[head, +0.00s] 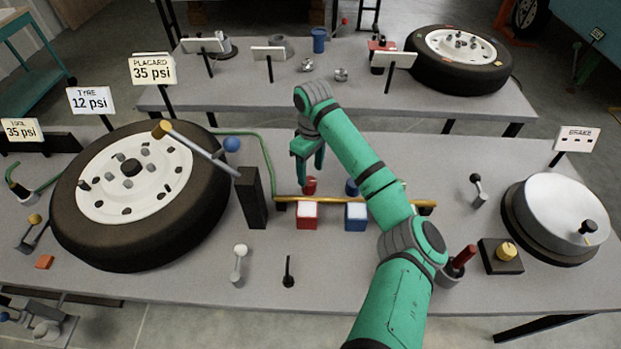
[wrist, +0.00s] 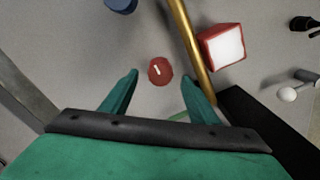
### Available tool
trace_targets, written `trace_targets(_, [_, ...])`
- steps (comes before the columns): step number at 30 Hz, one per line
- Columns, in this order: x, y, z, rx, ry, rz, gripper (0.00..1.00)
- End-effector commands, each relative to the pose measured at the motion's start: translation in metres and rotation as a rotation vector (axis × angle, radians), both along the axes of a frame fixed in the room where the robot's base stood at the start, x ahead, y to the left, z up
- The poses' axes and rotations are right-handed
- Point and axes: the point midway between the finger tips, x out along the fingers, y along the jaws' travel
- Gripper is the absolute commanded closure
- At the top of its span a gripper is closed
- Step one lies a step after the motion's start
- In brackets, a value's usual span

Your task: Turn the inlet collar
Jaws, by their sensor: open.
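A small round red collar (wrist: 160,71) with a white mark on its top lies between and just beyond my fingertips in the wrist view. In the head view the red collar (head: 310,186) stands behind the brass pipe (head: 330,201), just below my gripper (head: 307,172). My gripper is open and points down, with its fingers on either side of the collar and a gap to each side. A similar blue piece (head: 352,187) stands to its right, partly hidden by my arm. No label on either piece is readable.
A red block with a white top (head: 307,216) and a blue one (head: 356,217) sit in front of the pipe. A black post (head: 251,198) stands left of my gripper. A large tyre (head: 139,195) fills the left of the table; a drum (head: 559,212) stands right.

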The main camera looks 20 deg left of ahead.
Motion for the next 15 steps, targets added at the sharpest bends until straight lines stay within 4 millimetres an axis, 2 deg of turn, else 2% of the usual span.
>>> trace_targets(3, [0.001, 0.001, 0.022, 0.002, -0.003, 0.002, 0.45])
trace_targets(6, [0.001, 0.001, 0.036, 0.002, -0.002, 0.002, 0.45])
trace_targets(10, [0.001, 0.0, 0.047, 0.001, -0.001, 0.001, 0.45])
trace_targets(15, [0.002, 0.0, 0.052, 0.001, -0.001, 0.0, 0.45])
